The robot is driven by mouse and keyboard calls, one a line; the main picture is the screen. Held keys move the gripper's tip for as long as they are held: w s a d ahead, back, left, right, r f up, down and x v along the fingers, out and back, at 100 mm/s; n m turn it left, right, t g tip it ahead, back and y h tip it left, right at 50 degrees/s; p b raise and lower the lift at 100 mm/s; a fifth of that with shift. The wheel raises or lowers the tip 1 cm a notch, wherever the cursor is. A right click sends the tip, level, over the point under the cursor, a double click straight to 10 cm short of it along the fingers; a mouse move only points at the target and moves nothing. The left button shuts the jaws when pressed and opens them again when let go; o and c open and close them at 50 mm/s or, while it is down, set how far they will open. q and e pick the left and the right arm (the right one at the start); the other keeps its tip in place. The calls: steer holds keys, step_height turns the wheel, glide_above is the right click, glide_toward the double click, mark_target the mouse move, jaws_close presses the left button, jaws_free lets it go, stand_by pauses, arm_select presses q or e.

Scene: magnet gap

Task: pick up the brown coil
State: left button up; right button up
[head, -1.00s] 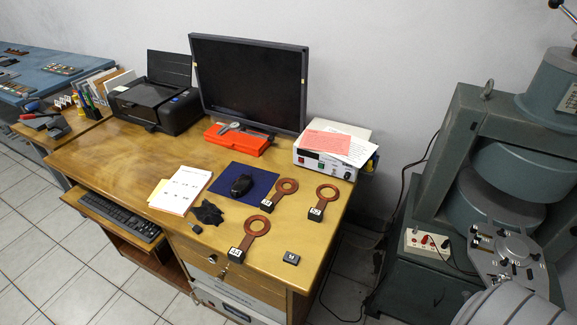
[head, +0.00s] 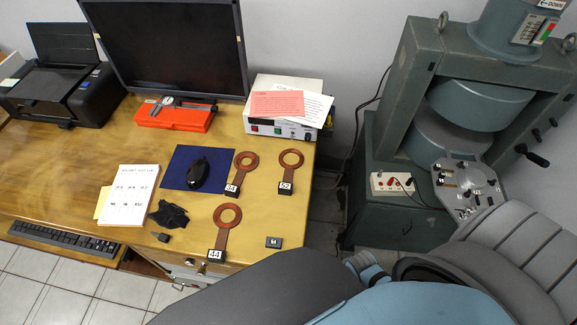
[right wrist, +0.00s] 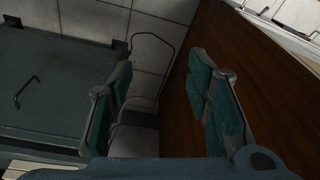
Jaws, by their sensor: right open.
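Three brown ring-shaped coils with handles and numbered black blocks lie flat on the wooden desk in the head view. Coil 34 (head: 246,160) is beside the mouse mat, coil 52 (head: 291,158) is to its right, and coil 44 (head: 228,213) is nearer the front edge. My right gripper (right wrist: 160,72) is open and empty in the right wrist view, with its teal-padded fingers apart beside a brown wooden panel. In the head view my right arm covers the lower right, beyond the desk's right edge and apart from the coils. My left gripper is out of view.
A small black block (head: 274,242) lies right of coil 44. A power supply (head: 262,127) with papers stands behind the coils. A mouse (head: 198,173) sits on the blue mat. The green magnet (head: 400,120) stands to the right, across a gap with cables.

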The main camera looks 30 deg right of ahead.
steer(key=w+a+r+m+p, duration=0.1)
steer(key=w+r+p, duration=0.15)
steer(key=r, duration=0.45)
steer(key=w+a+r+m+t+y+p, duration=0.1)
steer(key=w+r+m, duration=0.15)
steer(key=r, duration=0.55)
steer(key=w+a+r+m+p, duration=0.1)
steer(key=w+r, duration=0.3)
steer(key=r, duration=0.3)
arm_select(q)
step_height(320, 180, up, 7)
arm_select(e)
steer(key=m+y, duration=0.3)
steer(key=m, duration=1.4)
glide_toward(286, 186)
steer(key=b+x, duration=0.4)
steer(key=x, duration=0.5)
steer(key=shift+f, duration=0.1)
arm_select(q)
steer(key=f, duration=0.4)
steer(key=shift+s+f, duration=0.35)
arm_select(e)
steer(key=shift+w, duration=0.1)
steer(key=shift+c, duration=0.2)
jaws_close()
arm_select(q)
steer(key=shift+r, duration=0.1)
arm_select(e)
steer(key=shift+r, duration=0.25)
